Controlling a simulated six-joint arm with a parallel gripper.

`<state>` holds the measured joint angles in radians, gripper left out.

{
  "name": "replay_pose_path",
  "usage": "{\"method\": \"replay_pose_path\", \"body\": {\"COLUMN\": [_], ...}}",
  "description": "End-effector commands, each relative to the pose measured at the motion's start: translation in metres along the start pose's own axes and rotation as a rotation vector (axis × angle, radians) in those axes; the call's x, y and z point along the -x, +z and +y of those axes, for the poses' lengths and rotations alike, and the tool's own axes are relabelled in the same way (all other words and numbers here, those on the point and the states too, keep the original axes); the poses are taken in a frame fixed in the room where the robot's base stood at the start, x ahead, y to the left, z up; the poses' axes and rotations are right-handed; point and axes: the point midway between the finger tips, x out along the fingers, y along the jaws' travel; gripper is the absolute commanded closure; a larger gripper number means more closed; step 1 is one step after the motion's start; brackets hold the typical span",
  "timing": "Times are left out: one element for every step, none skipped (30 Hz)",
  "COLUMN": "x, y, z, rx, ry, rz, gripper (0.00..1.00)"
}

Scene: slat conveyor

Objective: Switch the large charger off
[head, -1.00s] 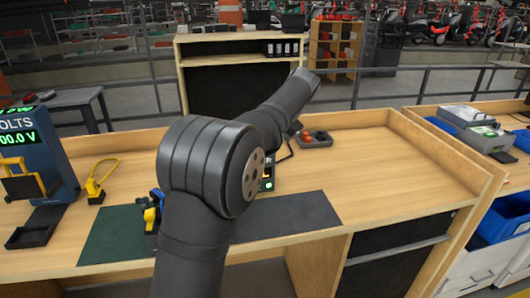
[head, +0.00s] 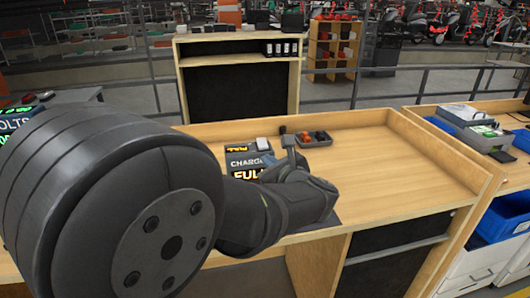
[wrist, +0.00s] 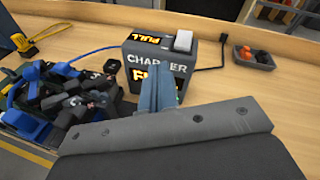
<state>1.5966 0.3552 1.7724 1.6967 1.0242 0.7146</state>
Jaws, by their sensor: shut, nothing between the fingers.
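The large charger (head: 238,158) is a dark grey box on the wooden bench, with "CHARGER" and glowing "FULL" lettering. It also shows in the wrist view (wrist: 134,75). A white block-like switch (wrist: 183,40) stands on its top at the right; it shows in the head view (head: 263,144) too. My gripper (wrist: 158,75) is shut and empty. In the wrist view its fingers overlap the charger's front, below the switch. My arm hides the charger's lower part.
A grey tray (wrist: 258,59) with red and dark pieces sits right of the charger, with a black cable between. A cluttered heap of black and blue items (wrist: 70,105) lies left of the charger. The bench's right side (head: 400,165) is clear.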

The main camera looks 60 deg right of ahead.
Motion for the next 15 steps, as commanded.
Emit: {"method": "replay_pose_path", "body": {"x": [0.01, 0.015, 0.021, 0.026, 0.029, 0.034, 0.037, 0.039, 0.042, 0.043, 0.044, 0.045, 0.045, 0.046, 0.046], "y": [-0.005, -0.008, -0.011, -0.014, -0.017, -0.019, -0.021, -0.023, -0.025, -0.026, -0.026, -0.027, -0.027, -0.027, -0.027], "z": [0.003, 0.004, 0.006, 0.007, 0.008, 0.009, 0.01, 0.011, 0.011, 0.012, 0.012, 0.012, 0.012, 0.012, 0.012], "rx": [-0.075, -0.115, -0.166, -0.2, -0.229, -0.263, -0.285, -0.304, -0.323, -0.334, -0.342, -0.348, -0.351, -0.352, -0.352], "ry": [-0.049, -0.077, -0.11, -0.131, -0.152, -0.175, -0.189, -0.202, -0.215, -0.222, -0.228, -0.233, -0.235, -0.236, -0.236], "rz": [-0.003, -0.005, -0.009, -0.01, -0.012, -0.014, -0.015, -0.016, -0.017, -0.017, -0.018, -0.018, -0.019, -0.019, -0.019], "gripper": [1.0, 1.0, 1.0, 1.0, 1.0, 1.0, 1.0, 1.0, 1.0, 1.0, 1.0, 1.0, 1.0, 1.0, 1.0]}}
